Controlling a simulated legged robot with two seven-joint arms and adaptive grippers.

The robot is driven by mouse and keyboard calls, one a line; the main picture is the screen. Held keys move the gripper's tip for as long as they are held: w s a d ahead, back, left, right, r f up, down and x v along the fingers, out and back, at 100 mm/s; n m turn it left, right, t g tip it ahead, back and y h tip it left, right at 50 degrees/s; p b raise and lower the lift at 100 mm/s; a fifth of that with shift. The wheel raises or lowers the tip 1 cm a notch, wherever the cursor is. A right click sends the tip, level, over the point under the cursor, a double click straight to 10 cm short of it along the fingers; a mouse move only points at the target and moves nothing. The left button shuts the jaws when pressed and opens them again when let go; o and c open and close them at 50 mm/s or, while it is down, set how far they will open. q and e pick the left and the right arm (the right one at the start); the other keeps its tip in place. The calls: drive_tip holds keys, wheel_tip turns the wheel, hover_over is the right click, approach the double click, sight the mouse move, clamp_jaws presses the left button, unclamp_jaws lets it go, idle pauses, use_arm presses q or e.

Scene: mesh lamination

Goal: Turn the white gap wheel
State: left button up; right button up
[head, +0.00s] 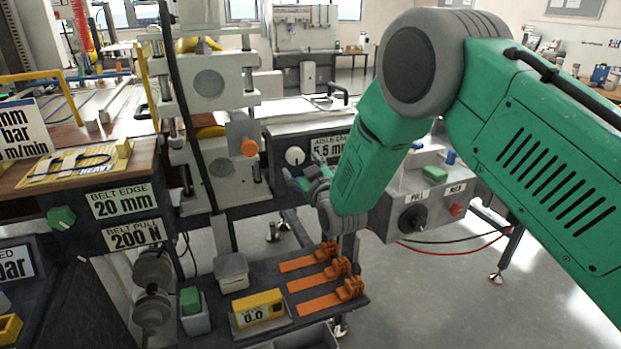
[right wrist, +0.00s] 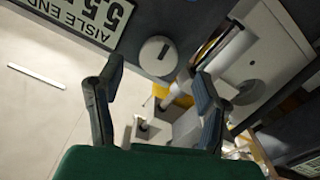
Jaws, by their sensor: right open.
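The white gap wheel (head: 294,156) is a small round white knob on the dark machine face, just left of the AISLE END plate (head: 330,147). In the right wrist view the wheel (right wrist: 157,56) is a pale disc with a short dark slot, beside the same plate (right wrist: 84,24). My right gripper (head: 304,180) is just below and in front of the wheel. In the right wrist view my right gripper (right wrist: 158,82) is open and empty, with the wheel ahead between and beyond its fingertips, apart from them. My left gripper is out of view.
An orange knob (head: 250,147) sits left of the wheel on the roller stand. A grey control box (head: 425,205) with a black dial is right of my forearm. A lower shelf (head: 345,300) holds orange clamps (head: 328,278) and a yellow gauge (head: 258,310).

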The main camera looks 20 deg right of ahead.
drive_tip(key=s, duration=0.6)
drive_tip(key=shift+s, duration=0.35)
drive_tip(key=shift+d, duration=0.1)
drive_tip(key=s+d+f+m+g, duration=0.25)
drive_tip(key=s+f+g, duration=0.55)
drive_tip(key=s+f, duration=1.1)
drive_tip(key=s+d+f+g, duration=0.1)
drive_tip(key=s+f+g, duration=0.2)
drive_tip(key=s, duration=0.5)
drive_tip(key=s+f+m+g, duration=0.1)
drive_tip(key=s+f+g, duration=0.2)
drive_tip(key=s, duration=0.6)
drive_tip(key=s+d+f+g, duration=0.1)
drive_tip(key=s+f+g, duration=0.2)
drive_tip(key=s, duration=0.6)
drive_tip(key=shift+s+d+f+h, duration=0.15)
drive_tip(key=shift+d+f+h, duration=0.15)
drive_tip(key=shift+f, duration=0.1)
